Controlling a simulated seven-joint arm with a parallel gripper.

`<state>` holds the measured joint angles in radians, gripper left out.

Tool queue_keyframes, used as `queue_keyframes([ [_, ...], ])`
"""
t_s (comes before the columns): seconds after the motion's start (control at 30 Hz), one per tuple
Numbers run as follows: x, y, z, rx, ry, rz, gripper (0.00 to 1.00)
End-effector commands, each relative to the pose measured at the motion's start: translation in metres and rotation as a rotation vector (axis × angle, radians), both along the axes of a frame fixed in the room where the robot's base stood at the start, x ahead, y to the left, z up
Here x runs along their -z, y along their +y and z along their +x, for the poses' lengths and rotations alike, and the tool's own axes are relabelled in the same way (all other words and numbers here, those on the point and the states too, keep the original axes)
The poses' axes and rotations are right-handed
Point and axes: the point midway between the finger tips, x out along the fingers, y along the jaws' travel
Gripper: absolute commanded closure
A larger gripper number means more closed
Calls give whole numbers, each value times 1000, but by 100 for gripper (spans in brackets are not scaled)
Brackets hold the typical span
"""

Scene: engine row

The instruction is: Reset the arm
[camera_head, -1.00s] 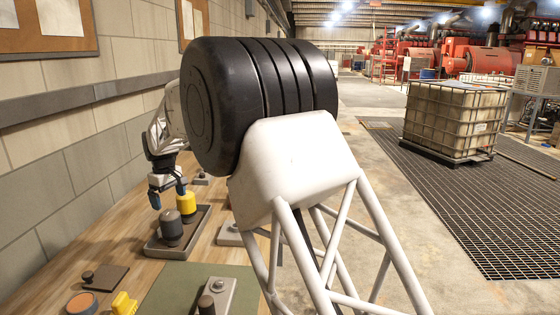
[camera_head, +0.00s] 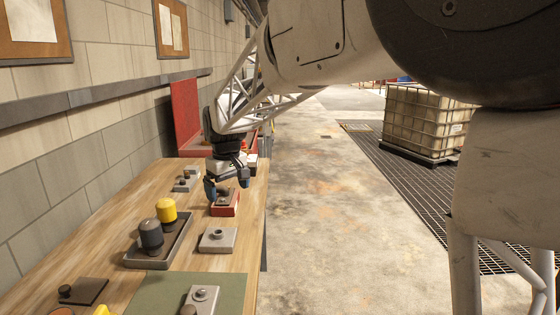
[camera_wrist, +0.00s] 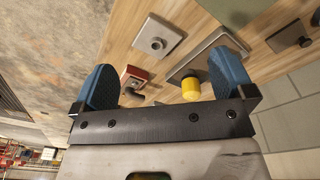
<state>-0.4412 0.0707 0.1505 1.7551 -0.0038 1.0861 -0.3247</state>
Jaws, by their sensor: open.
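My gripper (camera_head: 228,187) is open and empty, pointing down over the far right part of the wooden bench (camera_head: 120,225). In the head view it hangs over or just behind a small red block with a dark knob (camera_head: 226,204); I cannot tell the exact height. In the wrist view the two blue fingers of my gripper (camera_wrist: 166,80) are spread wide. The red block (camera_wrist: 134,76) shows beyond them, nearer the left finger, with nothing between the fingertips. My arm reaches in from the upper right of the head view.
A grey tray (camera_head: 150,263) holds a yellow cylinder (camera_head: 166,211) and a dark grey cylinder (camera_head: 151,236). A grey block with a knob (camera_head: 218,239) stands to its right. A red panel (camera_head: 186,113) stands at the bench's far end. Open floor lies right of the bench.

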Motion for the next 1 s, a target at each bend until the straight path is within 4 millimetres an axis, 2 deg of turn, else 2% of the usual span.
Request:
queue_keyframes([
  [0.03,-5,-16,-8,23,-5,3,0],
  [0.1,-9,-35,-20,55,-10,7,0],
  [0.4,-19,-113,-76,189,-32,20,0],
  [0.7,-19,-180,-139,321,-56,34,0],
  [1.0,-9,-236,-208,454,-81,49,0],
])
